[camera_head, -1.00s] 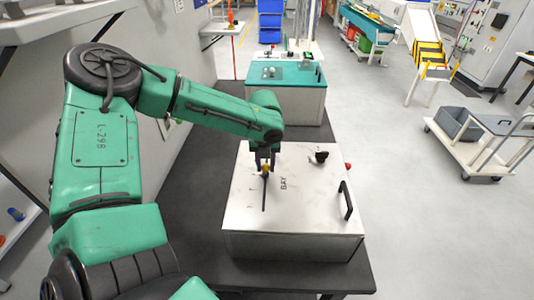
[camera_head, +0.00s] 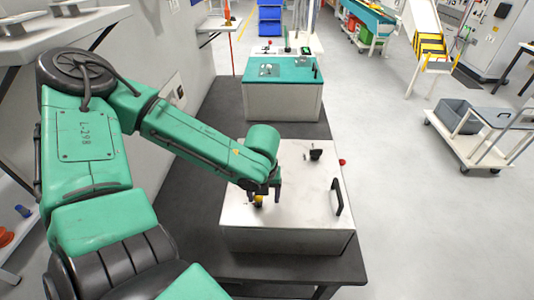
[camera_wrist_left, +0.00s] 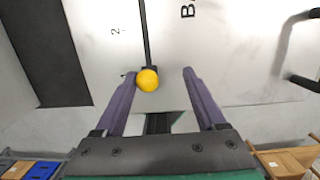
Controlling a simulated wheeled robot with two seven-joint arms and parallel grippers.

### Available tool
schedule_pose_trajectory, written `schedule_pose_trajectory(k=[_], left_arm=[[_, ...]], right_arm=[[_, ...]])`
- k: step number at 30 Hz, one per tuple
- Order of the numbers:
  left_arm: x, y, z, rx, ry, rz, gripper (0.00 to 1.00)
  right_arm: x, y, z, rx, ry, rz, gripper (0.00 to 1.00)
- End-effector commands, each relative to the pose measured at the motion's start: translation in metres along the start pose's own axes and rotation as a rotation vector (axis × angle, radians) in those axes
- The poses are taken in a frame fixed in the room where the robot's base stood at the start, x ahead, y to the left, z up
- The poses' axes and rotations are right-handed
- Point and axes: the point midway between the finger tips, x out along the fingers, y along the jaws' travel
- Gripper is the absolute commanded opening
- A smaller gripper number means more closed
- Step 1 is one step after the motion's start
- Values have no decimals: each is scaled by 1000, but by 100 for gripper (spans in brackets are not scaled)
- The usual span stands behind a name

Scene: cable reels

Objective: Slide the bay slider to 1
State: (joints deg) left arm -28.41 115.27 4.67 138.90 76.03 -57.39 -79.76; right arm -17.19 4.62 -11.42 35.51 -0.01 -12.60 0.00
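The bay slider has a yellow ball knob (camera_head: 258,201) at the near part of a dark straight slot in the white box top (camera_head: 300,215). In the left wrist view the knob (camera_wrist_left: 148,80) is at the lower end of the visible slot (camera_wrist_left: 145,35), below a mark "2" (camera_wrist_left: 115,30). My left gripper (camera_head: 268,198) is over the knob in the head view. In the wrist view its fingers (camera_wrist_left: 159,76) are apart, with the knob between them, closer to the left finger. I cannot tell whether they touch. My right gripper is out of view.
The white box also carries a black handle (camera_head: 337,197), a black knob (camera_head: 316,154) and a red button (camera_head: 342,162). It stands on a dark table (camera_head: 305,268). A teal-topped box (camera_head: 283,90) stands behind it.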

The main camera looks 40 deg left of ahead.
Motion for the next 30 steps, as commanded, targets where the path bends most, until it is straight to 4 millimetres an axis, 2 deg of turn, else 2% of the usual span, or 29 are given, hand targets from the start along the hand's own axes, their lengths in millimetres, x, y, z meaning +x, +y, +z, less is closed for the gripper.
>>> schedule_pose_trajectory(k=[1,13,16,22,25,28,30], left_arm=[[-11,-4,6,8,-17,-7,80],[-12,-1,6,6,-14,2,80],[-28,-1,8,6,-15,3,80],[-75,-2,15,7,-16,-2,80],[-84,-1,16,5,-14,2,80],[-79,0,15,3,-11,3,80],[-78,0,14,1,-8,1,80]], right_arm=[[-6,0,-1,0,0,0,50],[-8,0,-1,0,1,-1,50],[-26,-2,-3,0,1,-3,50],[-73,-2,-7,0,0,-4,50],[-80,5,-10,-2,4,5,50],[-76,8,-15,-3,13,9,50],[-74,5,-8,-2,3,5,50]])
